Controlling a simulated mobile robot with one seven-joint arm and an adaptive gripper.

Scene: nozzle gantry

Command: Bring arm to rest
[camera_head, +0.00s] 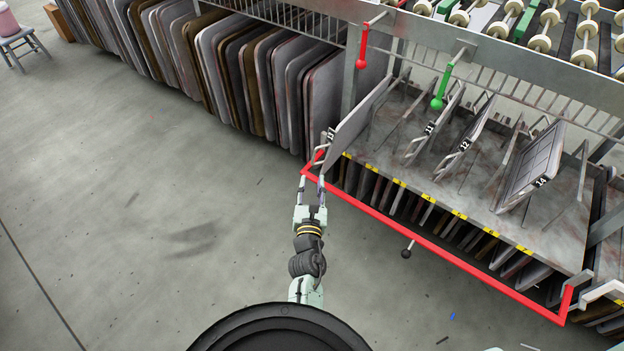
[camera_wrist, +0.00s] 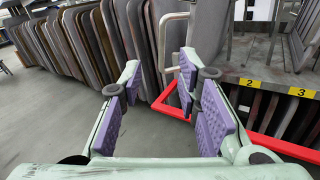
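My gripper (camera_head: 313,183) is at the end of my outstretched arm, at the left corner of the red bar in the head view. In the wrist view my gripper (camera_wrist: 160,80) has its purple-padded fingers spread apart with nothing held between them. Beyond the fingertips stands a grey panel (camera_head: 355,118) with a bent metal handle (camera_wrist: 165,35) on its edge. The panel leans in the leftmost slot of the rack. I cannot tell from these views whether a fingertip touches the red bar.
The red bar (camera_head: 430,242) runs along the rack's front edge. More numbered panels, one marked 14 (camera_head: 535,163), stand on the rack shelf (camera_head: 480,205). Many panels (camera_head: 255,80) line the back. A stool (camera_head: 20,45) stands far left. The floor (camera_head: 130,190) at left is open.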

